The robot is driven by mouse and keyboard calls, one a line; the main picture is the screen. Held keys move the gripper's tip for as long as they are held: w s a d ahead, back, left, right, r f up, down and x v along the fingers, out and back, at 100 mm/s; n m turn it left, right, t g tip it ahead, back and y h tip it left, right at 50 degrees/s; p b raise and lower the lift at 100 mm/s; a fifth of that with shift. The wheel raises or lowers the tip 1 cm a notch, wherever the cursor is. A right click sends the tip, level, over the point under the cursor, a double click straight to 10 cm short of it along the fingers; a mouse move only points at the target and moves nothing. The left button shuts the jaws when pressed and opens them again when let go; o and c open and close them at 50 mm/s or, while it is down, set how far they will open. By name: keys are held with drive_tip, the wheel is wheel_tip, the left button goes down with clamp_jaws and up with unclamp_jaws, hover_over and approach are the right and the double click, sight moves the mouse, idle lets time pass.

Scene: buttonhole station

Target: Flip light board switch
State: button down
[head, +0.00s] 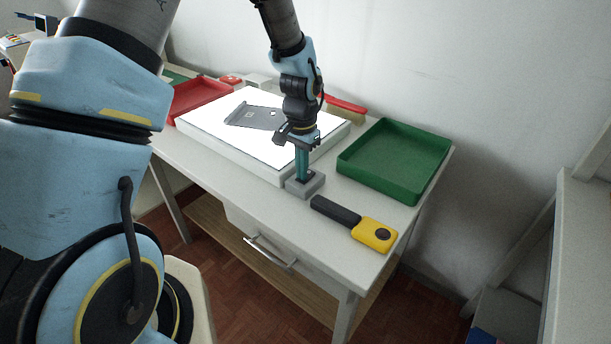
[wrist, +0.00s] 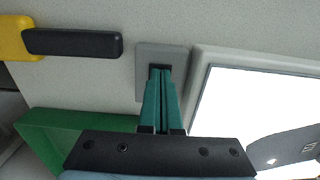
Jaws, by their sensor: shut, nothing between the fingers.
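The light board (head: 215,118) is a white box with a brightly lit top on the table; its lit face also shows in the wrist view (wrist: 235,110). The light board switch is a small grey block (head: 317,184) against the board's near right side, and it shows in the wrist view (wrist: 147,60) with a dark recess in its middle. My gripper (head: 303,178) points down over the block with its teal fingers shut and empty. In the wrist view the fingertips (wrist: 160,70) are at the dark recess and cover part of it. I cannot tell whether they touch the switch.
A green tray (head: 432,145) stands right of the board. A yellow tool with a black handle (head: 374,234) lies near the table's front right edge. A red tray (head: 205,92) is at the back left. A grey flat piece (head: 245,117) lies on the board.

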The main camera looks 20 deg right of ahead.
wheel_tip(320, 180, up, 7)
drive_tip(key=p, duration=0.5)
idle(0.3)
drive_tip(key=w+a+r+n, duration=0.1)
drive_tip(key=a+r+n, duration=0.1)
drive_tip(key=a+r, duration=0.35)
drive_tip(key=w+a+r+n, duration=0.2)
drive_tip(key=a+n, duration=0.1)
drive_tip(key=a, duration=0.6)
drive_tip(key=s+a+r+n, duration=0.2)
drive_tip(key=s+a+n, duration=0.1)
drive_tip(key=a, duration=0.5)
drive_tip(key=s+a+r+n+t, duration=0.1)
drive_tip(key=s+a+r+n, duration=0.1)
drive_tip(key=a, duration=0.5)
drive_tip(key=shift+s+a+r+n+t+b, duration=0.15)
drive_tip(key=shift+s+a+n+t+b, duration=0.3)
drive_tip(key=shift+s, duration=0.55)
